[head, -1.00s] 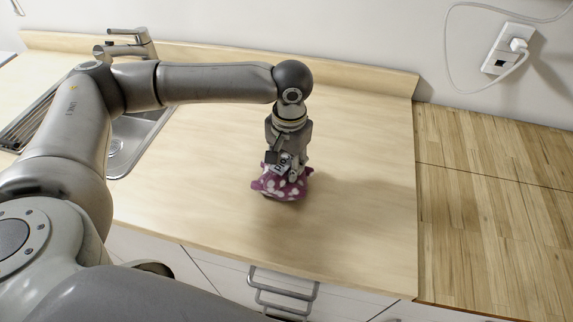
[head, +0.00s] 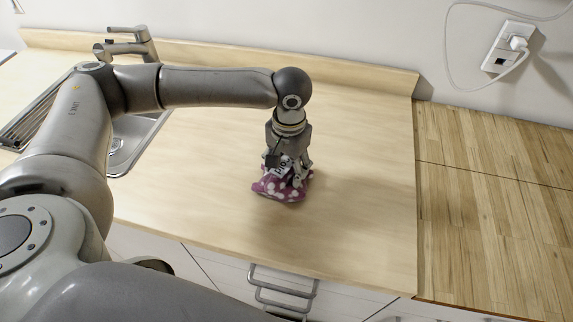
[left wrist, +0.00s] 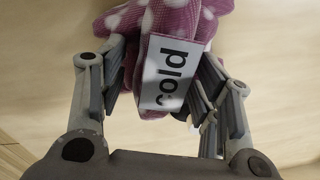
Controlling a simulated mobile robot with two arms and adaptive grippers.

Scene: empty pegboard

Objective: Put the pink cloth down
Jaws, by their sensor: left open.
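The pink cloth (head: 283,189) has white dots and lies bunched on the pale wooden counter, below my left gripper. My left gripper (head: 287,176) points down over it with its fingers open. In the left wrist view the cloth (left wrist: 180,18) sits between and beyond the open fingers of the left gripper (left wrist: 163,85). I cannot tell whether a finger still touches the cloth. My right gripper is not in view.
The pale counter (head: 350,200) is clear around the cloth. A sink (head: 140,135) with a tap (head: 130,42) is at the left. A darker wooden surface (head: 490,210) lies at the right. A white cable and socket (head: 508,48) are on the wall.

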